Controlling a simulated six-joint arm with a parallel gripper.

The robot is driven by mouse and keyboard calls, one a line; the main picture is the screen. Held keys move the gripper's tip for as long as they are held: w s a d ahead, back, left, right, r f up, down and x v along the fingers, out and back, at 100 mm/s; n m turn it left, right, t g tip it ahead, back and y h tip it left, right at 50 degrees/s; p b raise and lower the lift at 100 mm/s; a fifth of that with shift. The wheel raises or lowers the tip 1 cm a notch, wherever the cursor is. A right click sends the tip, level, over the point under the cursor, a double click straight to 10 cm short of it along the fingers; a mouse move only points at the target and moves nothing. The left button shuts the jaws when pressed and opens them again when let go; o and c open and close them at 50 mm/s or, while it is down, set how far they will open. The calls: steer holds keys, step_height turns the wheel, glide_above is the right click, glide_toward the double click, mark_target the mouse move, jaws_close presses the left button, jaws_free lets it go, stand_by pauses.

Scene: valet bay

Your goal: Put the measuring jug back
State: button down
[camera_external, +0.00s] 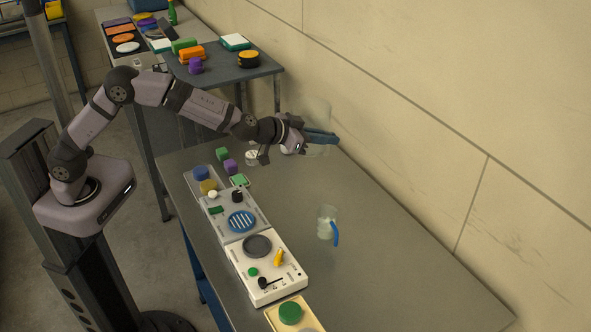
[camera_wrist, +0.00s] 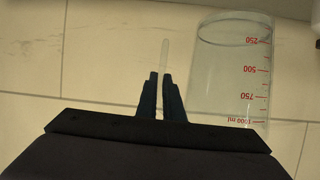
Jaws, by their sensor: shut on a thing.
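The measuring jug is clear with red volume marks; it stands out in the wrist view (camera_wrist: 232,75), right of my fingers, and shows faintly in the external view (camera_external: 318,112) by the wall. My gripper (camera_external: 322,137) is shut on a thin pale strip, apparently the jug's handle, which shows between the fingertips in the wrist view (camera_wrist: 159,82). Whether the jug touches the table is unclear. A smaller clear jug with a blue handle (camera_external: 327,222) stands apart on the bench.
The grey bench (camera_external: 400,270) is clear around the blue-handled jug. A white device (camera_external: 265,270) and a grey panel with a blue grille (camera_external: 242,221) line its left edge. Small coloured blocks lie near a white round item (camera_external: 252,157). The wall (camera_external: 430,110) is close behind my gripper.

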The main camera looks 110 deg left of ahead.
step_height(320, 180, down, 15)
steer(key=s+a+p, duration=0.1)
steer(key=s+a, duration=0.1)
stand_by(1.5)
steer(key=shift+f, duration=0.2)
steer(key=shift+s+f, duration=0.1)
steer(key=shift+f, duration=0.05)
steer(key=c, duration=2)
jaws_free()
steer(key=shift+o, duration=0.5)
steer(key=shift+d+r, duration=0.1)
steer(key=shift+r, duration=0.1)
steer(key=b+v, duration=0.3)
steer(key=v, duration=0.9)
